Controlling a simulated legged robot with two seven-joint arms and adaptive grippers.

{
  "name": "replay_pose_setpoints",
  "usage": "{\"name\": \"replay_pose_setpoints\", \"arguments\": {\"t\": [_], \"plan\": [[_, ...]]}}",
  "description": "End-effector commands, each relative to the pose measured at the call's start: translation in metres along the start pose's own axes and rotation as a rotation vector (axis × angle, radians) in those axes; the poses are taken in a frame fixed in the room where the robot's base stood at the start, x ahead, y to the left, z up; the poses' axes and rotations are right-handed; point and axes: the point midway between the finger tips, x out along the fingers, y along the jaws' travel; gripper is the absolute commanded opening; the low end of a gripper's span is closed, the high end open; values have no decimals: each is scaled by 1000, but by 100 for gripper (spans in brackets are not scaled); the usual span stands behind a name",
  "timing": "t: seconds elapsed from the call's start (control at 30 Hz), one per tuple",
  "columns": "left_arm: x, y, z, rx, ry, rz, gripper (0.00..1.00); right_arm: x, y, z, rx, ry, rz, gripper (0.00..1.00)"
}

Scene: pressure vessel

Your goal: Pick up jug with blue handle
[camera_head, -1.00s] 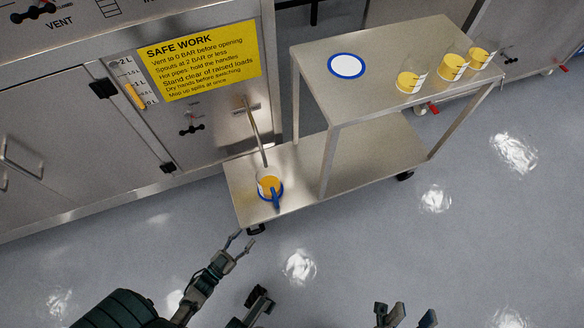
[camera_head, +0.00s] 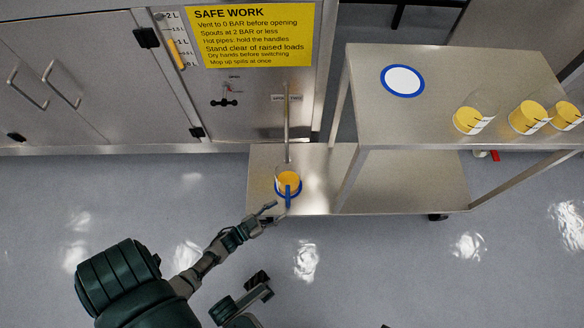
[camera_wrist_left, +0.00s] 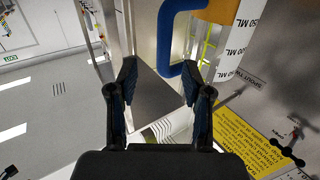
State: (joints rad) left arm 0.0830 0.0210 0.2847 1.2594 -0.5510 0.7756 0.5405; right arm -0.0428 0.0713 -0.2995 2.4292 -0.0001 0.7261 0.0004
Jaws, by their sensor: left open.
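The jug with blue handle (camera_head: 288,179) stands on the lower shelf of the steel cart, below a thin pipe. It is clear with yellow contents, on a blue ring mark, its handle facing me. My left gripper (camera_head: 272,213) is open and empty, just in front and slightly left of the handle. In the left wrist view the open fingers (camera_wrist_left: 158,76) spread below the blue handle (camera_wrist_left: 164,42), with the jug's marked wall (camera_wrist_left: 234,45) at upper right. I cannot tell if a finger touches the handle.
The cart's upper shelf (camera_head: 440,90) holds a blue-ringed white disc (camera_head: 402,81) and several yellow-filled jugs (camera_head: 470,120) at right. A cart leg (camera_head: 352,178) stands right of the jug. The steel cabinet (camera_head: 90,80) is behind. The floor in front is clear.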

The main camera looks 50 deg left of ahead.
Motion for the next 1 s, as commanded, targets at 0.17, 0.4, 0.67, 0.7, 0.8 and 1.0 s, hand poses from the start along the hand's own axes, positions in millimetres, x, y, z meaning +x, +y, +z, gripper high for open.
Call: {"name": "replay_pose_setpoints", "arguments": {"t": [0.17, 0.4, 0.67, 0.7, 0.8, 1.0], "plan": [[14, 0, 1, 1, 0, 0, 50, -4, 0, 6, 0, -8, 0, 46], [49, -1, 1, 1, -2, 0, 50, 5, -1, 6, -2, 49, -16, 46], [58, -1, -4, 2, 1, 1, 50, 8, -1, 4, -3, 59, -20, 46], [57, -1, -4, 1, 2, 1, 50, 8, -1, 6, -3, 57, -20, 46], [57, -1, -3, 1, 1, 1, 27, 8, -1, 8, -3, 53, -20, 46], [57, -1, -3, 1, 1, 1, 0, 8, -1, 8, -2, 53, -21, 46]]}}
